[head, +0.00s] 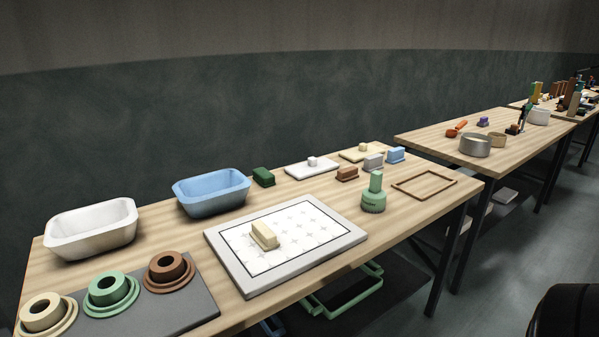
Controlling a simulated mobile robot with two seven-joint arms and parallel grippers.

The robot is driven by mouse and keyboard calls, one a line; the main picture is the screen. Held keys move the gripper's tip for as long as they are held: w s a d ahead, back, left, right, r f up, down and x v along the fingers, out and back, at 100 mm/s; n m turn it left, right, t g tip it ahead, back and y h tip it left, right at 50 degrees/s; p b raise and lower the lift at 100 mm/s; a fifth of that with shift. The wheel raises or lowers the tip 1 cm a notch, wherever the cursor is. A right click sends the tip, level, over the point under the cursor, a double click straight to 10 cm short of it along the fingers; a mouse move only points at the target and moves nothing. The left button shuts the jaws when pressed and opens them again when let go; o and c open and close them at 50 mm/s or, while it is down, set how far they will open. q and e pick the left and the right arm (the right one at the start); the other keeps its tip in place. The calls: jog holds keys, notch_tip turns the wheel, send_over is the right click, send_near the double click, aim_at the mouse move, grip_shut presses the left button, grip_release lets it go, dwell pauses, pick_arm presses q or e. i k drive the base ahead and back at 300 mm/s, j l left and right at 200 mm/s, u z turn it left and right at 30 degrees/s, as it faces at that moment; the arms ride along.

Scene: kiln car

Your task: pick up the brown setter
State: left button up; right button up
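Two brown pieces could be the brown setter, and I cannot tell which by name. One is a round flanged brown piece (170,268) with a hole in its top, upright at the right end of a dark grey mat (190,312) on the near table. The other is a small brown block (347,174) on a flat base, farther back on the same table. Both stand clear of any gripper. Neither my left nor my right gripper shows in the head view.
Similar green (111,293) and cream (45,312) flanged pieces stand left on the mat. White (90,228) and blue (212,192) basins stand behind. A white board (350,238) bears a cream block (264,235). A green stamp-like piece (374,195) and brown frame (424,183) stand right.

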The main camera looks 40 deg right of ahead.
aim_at(344, 175)
jog(key=l+u, duration=0.4)
jog(key=k+l+u, duration=0.15)
jog(key=l+u, duration=0.25)
jog(key=k+l+u, duration=0.25)
jog(key=l, duration=0.15)
jog(key=k+l+u, duration=0.25)
jog(key=l, duration=0.15)
jog(key=k+l+u, duration=0.1)
jog(key=k+l, duration=0.15)
jog(key=l, duration=0.15)
jog(key=k+l+u, duration=0.15)
jog(key=k+l, duration=0.1)
jog(key=l, duration=0.1)
